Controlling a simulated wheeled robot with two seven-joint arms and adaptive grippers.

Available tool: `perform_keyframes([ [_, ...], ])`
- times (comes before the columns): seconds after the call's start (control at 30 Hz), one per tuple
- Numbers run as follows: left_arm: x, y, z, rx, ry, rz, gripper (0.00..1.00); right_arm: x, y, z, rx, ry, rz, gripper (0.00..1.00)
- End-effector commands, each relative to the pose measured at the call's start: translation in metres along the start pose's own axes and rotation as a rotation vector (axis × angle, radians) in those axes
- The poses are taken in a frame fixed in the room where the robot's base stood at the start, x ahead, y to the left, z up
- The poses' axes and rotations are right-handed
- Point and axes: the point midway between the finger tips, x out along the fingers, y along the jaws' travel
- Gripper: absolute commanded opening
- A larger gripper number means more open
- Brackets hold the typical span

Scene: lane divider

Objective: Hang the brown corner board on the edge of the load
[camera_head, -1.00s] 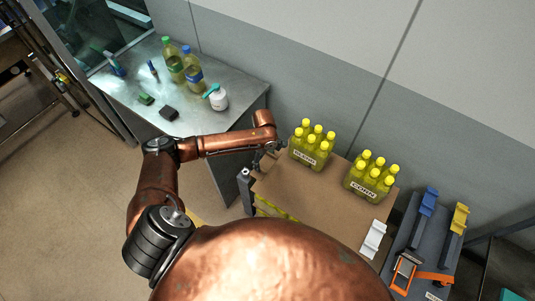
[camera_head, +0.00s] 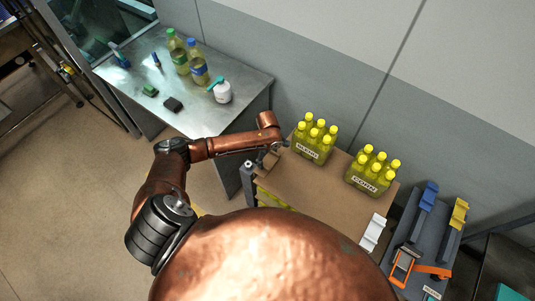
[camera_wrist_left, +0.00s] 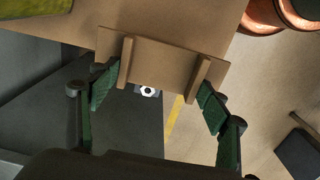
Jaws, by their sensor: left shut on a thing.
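The brown corner board (camera_wrist_left: 160,66) is in the left wrist view, with two raised ribs on its face. My left gripper (camera_wrist_left: 158,88) is shut on it, its green pads at the two ribs. The board overlaps the edge of the load's brown top (camera_wrist_left: 190,18); I cannot tell whether it rests there or is just above. In the head view my left gripper (camera_head: 272,157) is at the left edge of the load (camera_head: 318,190), and the board is hard to make out. My right gripper is not in view.
Two packs of yellow-capped bottles (camera_head: 313,143) (camera_head: 371,170) stand on the load. A white corner piece (camera_head: 373,232) lies at its right edge. A grey cart (camera_head: 418,235) with blue, yellow and orange items is at right. A metal table (camera_head: 225,118) with bottles stands behind left.

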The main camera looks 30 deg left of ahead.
Motion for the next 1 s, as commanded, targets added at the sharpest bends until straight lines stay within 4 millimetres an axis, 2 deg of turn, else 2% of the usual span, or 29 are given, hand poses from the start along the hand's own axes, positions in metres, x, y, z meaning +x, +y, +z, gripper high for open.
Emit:
perform_keyframes([
  [0.2, 0.022, 0.000, 0.000, -0.001, -0.001, -0.001, 0.46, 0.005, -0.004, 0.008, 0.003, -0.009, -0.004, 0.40],
  [0.43, 0.039, 0.000, 0.000, 0.000, -0.001, 0.000, 0.46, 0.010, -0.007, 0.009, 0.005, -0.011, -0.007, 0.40],
  [1.0, 0.046, 0.000, 0.000, 0.000, 0.000, 0.001, 0.46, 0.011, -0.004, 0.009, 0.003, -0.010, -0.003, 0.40],
])
